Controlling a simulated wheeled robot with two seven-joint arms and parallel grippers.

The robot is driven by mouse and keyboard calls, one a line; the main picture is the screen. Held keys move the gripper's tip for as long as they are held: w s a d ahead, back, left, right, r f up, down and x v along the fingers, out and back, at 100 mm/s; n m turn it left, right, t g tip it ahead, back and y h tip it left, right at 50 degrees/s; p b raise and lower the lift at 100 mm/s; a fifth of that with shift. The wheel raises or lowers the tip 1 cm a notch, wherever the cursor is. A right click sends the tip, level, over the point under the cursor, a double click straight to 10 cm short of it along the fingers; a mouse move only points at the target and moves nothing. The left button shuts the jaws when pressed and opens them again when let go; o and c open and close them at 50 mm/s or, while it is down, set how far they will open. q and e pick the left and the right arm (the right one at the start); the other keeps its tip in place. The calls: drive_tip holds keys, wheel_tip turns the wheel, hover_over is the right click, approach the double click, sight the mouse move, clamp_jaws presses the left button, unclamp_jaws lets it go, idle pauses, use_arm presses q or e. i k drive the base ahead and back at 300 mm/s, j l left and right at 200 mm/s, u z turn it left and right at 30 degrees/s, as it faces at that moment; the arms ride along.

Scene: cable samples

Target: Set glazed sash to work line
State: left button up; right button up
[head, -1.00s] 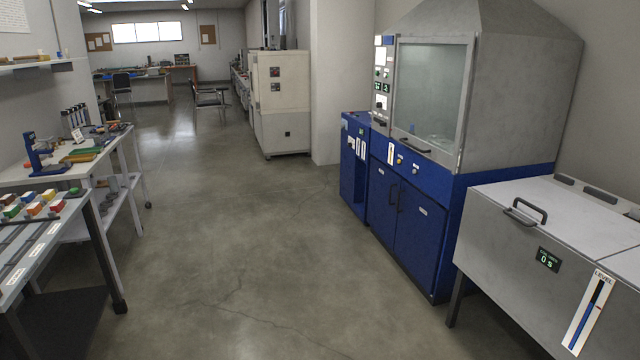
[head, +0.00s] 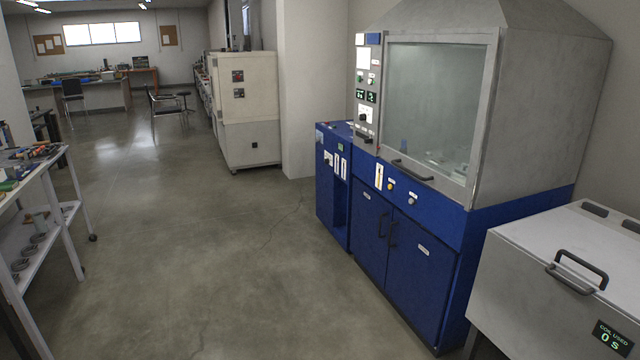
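The glazed sash (head: 430,105) is the large framed glass front of the hooded cabinet on the right. A dark handle (head: 411,170) sits along its lower edge. The sash looks lowered, with its bottom edge close to the blue sill, though a small gap cannot be ruled out. Small pale items show dimly through the lower glass. I cannot make out a work line mark. A narrow control panel (head: 367,95) with green displays stands at the sash's left. Neither of my grippers is in view.
Blue cupboards (head: 385,245) support the hood. A grey lidded tank (head: 550,290) stands at right front, and a narrow blue unit (head: 332,190) adjoins on the left. A beige cabinet (head: 248,110) is farther back. A white bench (head: 45,200) edges the left. The floor (head: 190,250) between is clear.

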sight(457, 191)
drive_tip(key=i+j+z, duration=0.15)
drive_tip(key=i, duration=1.3)
drive_tip(key=i+z, duration=0.35)
drive_tip(key=i, duration=0.2)
drive_tip(key=i+j+z, duration=0.15)
drive_tip(key=i+z, duration=0.2)
drive_tip(key=i, duration=0.2)
drive_tip(key=i+j+z, duration=0.4)
drive_tip(key=i+l, duration=0.1)
drive_tip(key=i, duration=0.05)
